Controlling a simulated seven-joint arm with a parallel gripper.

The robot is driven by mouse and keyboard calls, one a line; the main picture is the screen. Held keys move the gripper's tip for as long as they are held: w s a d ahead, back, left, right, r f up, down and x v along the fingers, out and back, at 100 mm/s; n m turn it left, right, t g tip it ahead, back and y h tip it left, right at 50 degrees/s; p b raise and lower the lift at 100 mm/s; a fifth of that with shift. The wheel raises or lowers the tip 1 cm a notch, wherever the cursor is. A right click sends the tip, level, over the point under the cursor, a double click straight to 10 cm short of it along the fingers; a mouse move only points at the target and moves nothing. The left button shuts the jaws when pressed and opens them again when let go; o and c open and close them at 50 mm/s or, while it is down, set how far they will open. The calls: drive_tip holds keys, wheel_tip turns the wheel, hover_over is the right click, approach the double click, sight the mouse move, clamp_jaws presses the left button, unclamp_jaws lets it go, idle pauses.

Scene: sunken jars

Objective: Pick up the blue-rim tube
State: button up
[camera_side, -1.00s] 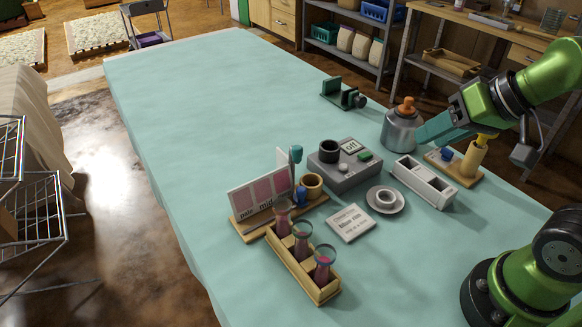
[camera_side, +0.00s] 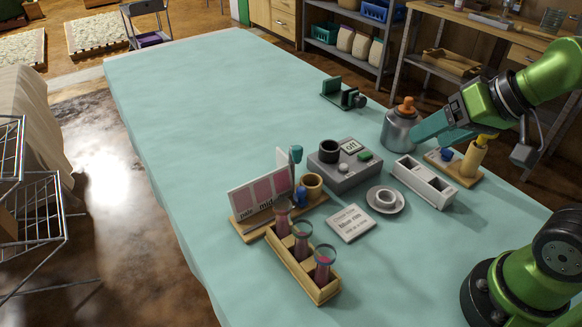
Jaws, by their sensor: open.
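Three flared glass tubes with pink contents stand in a wooden rack (camera_side: 291,271) at the front of the table. They are the back tube (camera_side: 282,219), the middle tube (camera_side: 301,243) and the front tube (camera_side: 322,267). Their rims look greyish to bluish, and I cannot tell for sure which is the blue one. My gripper (camera_side: 420,138), with teal fingers, is at the right, well away from the rack. It is open, beside or in front of a grey bottle. The gap between its fingers is hard to see from this side.
The grey bottle (camera_side: 400,132) has an orange top. The table's left half is clear.

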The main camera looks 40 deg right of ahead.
drive_tip(key=n+g+h, duration=0.1)
drive_tip(key=n+g, duration=0.2)
drive_tip(key=g, duration=0.4)
hover_over(325, 253)
wheel_tip(325, 253, down, 3)
drive_tip(key=r+m+h, duration=0.1)
drive_tip(key=m, duration=0.1)
drive_tip(key=f, duration=1.1)
drive_tip(key=shift+w+a, duration=0.1)
drive_tip(key=shift+w, duration=0.2)
drive_tip(key=shift+s+f, duration=0.2)
drive_tip(key=shift+f, duration=1.1)
drive_tip(key=shift+s+f, duration=0.15)
drive_tip(key=shift+f, duration=1.15)
drive_tip(key=c, duration=1.2)
drive_tip(key=shift+o, duration=0.2)
drive_tip(key=shift+r, duration=0.15)
